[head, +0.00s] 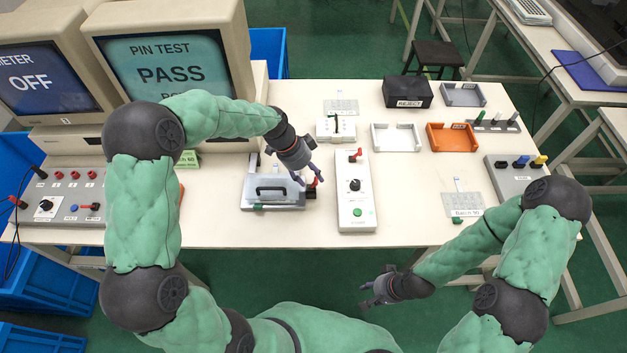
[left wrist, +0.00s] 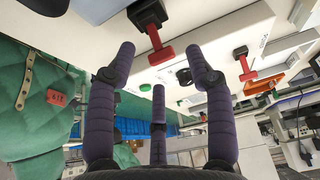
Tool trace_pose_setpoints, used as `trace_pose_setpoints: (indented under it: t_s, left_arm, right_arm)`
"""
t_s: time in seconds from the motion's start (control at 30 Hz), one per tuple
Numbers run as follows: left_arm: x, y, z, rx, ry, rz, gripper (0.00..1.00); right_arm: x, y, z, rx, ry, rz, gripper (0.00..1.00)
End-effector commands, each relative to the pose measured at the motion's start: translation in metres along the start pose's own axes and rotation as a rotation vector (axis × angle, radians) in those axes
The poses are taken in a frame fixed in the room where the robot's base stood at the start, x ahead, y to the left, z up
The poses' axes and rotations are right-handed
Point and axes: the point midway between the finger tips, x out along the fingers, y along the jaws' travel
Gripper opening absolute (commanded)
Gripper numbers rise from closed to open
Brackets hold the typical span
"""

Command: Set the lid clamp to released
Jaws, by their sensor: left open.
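The lid clamp, a red lever on a black block (head: 311,193), sits at the right side of a grey test fixture (head: 246,197) with a black-handled lid. In the left wrist view the red lever (left wrist: 161,55) shows just beyond the fingers, between them. My left gripper (head: 311,180) is open above the clamp's lever, its purple fingers apart and empty; in the left wrist view (left wrist: 155,75) nothing is between the pads. Contact with the lever cannot be told. My right gripper (head: 366,295) seems open and empty, off the table's front edge.
A white control box (head: 356,222) with a red lever, black knob and green button stands right of the fixture. A small white box (head: 336,129) is behind. An orange tray (head: 452,138) is farther right. A monitor (head: 170,72) reads PIN TEST PASS. The front strip of table is clear.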

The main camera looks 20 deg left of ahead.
Motion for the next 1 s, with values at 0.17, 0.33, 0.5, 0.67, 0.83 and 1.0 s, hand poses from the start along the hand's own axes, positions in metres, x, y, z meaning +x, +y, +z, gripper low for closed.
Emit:
trace_pose_setpoints:
  t_s: [0.17,0.33,0.5,0.67,0.83,1.0]
  left_arm:
    - [0.023,0.0,0.0,0.001,0.0,0.001,0.53]
    - [0.029,-0.001,0.0,0.0,0.0,-0.002,0.53]
    - [0.03,-0.001,-0.001,0.0,0.0,-0.002,0.53]
    - [0.03,0.0,-0.001,0.0,0.0,-0.002,0.36]
    - [0.03,0.0,0.0,0.0,0.0,-0.002,0.0]
    - [0.029,0.0,-0.001,0.0,-0.007,0.0,0.0]
  right_arm:
    - [0.007,0.003,0.0,0.0,0.0,0.0,0.4]
    - [0.009,0.003,0.0,0.0,0.0,0.0,0.4]
    - [0.008,0.003,0.0,0.0,0.0,0.0,0.4]
    - [0.008,0.003,0.0,0.0,0.0,0.0,0.4]
    - [0.008,0.003,0.0,0.0,0.0,0.0,0.4]
    - [0.006,0.002,0.0,0.0,0.0,0.0,0.4]
